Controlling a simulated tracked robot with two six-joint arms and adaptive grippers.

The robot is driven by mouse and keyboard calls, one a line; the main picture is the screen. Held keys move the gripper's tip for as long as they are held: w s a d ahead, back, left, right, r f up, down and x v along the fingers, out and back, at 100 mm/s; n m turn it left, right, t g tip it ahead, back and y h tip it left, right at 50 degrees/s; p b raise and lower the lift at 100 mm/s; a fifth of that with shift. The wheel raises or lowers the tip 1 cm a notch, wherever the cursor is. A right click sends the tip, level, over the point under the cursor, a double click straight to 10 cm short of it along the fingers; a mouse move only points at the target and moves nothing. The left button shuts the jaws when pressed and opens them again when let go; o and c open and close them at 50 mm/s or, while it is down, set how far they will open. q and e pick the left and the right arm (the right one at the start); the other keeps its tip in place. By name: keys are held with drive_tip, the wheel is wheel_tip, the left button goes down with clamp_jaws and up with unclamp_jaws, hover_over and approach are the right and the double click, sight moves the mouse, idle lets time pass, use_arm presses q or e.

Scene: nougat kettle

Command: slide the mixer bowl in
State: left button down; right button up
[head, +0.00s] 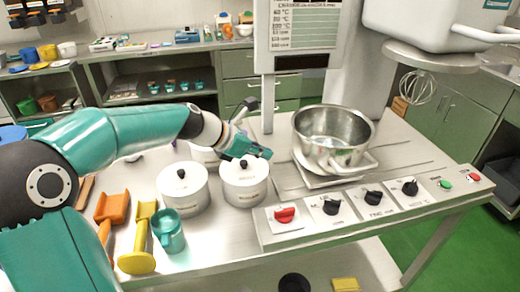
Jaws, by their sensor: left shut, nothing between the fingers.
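The steel mixer bowl (333,137) stands upright on a low sliding plate (318,181) on the bench, with a pale handle (352,165) at its front. The mixer head (430,25) with its whisk (417,88) hangs to the right of the bowl, not above it. My left gripper (262,152) is shut and empty, left of the bowl and just above a white lidded pot (245,181). It looks apart from the bowl. My right gripper is not in view.
Another white lidded pot (183,188), a teal mug (168,231), a yellow scoop (139,240) and an orange scoop (111,208) stand left. The control panel (374,203) with knobs lines the front edge. Rails right of the bowl look clear.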

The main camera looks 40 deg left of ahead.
sight(299, 155)
use_arm(q)
drive_tip(key=w+d+f, duration=0.1)
drive_tip(key=w, duration=0.1)
drive_tip(key=w+d+f, duration=0.1)
drive_tip(key=w, duration=0.1)
drive_tip(key=w+p, duration=0.1)
drive_tip(key=w, duration=0.2)
drive_tip(key=shift+d+f, duration=0.4)
drive_tip(key=shift+w+d, duration=0.15)
drive_tip(key=shift+w, duration=0.15)
